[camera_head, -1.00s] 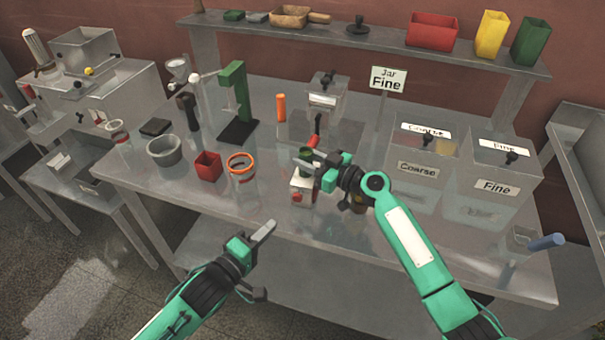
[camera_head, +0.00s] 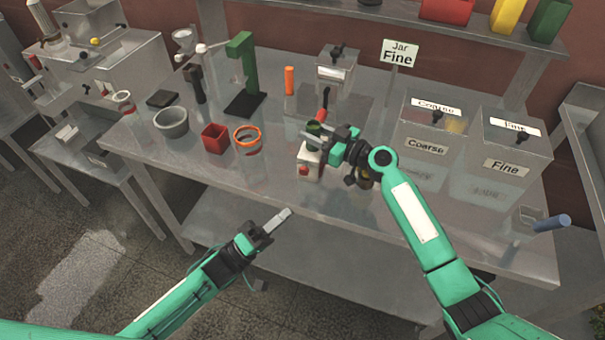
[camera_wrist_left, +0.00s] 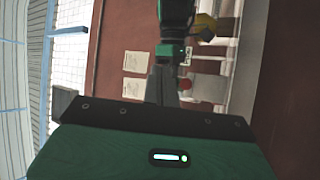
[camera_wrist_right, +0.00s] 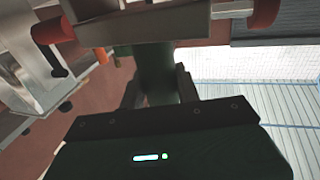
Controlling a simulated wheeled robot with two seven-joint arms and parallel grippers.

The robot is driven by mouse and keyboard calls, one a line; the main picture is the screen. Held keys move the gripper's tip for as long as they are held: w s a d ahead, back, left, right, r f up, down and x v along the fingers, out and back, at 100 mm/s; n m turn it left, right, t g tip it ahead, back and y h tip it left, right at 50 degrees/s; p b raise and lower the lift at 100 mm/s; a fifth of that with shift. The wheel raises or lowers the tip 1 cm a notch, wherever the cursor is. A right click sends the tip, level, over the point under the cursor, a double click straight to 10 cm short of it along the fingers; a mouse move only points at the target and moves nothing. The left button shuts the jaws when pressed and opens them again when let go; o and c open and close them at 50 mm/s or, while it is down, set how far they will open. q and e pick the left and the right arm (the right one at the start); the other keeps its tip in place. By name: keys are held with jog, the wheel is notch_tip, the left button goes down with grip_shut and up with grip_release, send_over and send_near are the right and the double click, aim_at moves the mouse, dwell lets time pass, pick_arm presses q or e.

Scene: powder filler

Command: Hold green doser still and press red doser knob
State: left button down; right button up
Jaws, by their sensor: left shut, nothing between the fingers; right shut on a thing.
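The doser on the table has a white body (camera_head: 309,162) with a red knob (camera_head: 304,170) on its front and a dark green cylinder (camera_head: 315,127) at its top. My right gripper (camera_head: 312,138) is shut on the green cylinder, which stands between its fingers in the right wrist view (camera_wrist_right: 157,88). My left gripper (camera_head: 284,215) is shut and empty, in front of the table edge, below and apart from the doser.
A red cup (camera_head: 215,139) and an orange-rimmed jar (camera_head: 247,140) stand left of the doser. A green stand (camera_head: 241,75) is farther back. Coarse (camera_head: 427,148) and Fine (camera_head: 507,167) bins stand at right. The table's front strip is mostly clear.

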pick_arm(q)
send_near(304, 171)
jog(key=shift+w+d+r, duration=0.15)
jog(key=shift+d+r, duration=0.25)
jog(key=shift+d, duration=0.45)
jog(key=shift+w+d+r, duration=0.15)
jog(key=shift+d+r, duration=0.3)
jog(key=shift+d, duration=0.4)
jog(key=shift+w+d+r, duration=0.15)
jog(key=shift+d+r, duration=0.25)
jog(key=shift+d, duration=0.4)
jog(key=shift+w+d, duration=0.1)
jog(key=shift+w, duration=0.3)
jog(key=shift+w, duration=0.2)
dwell(0.6)
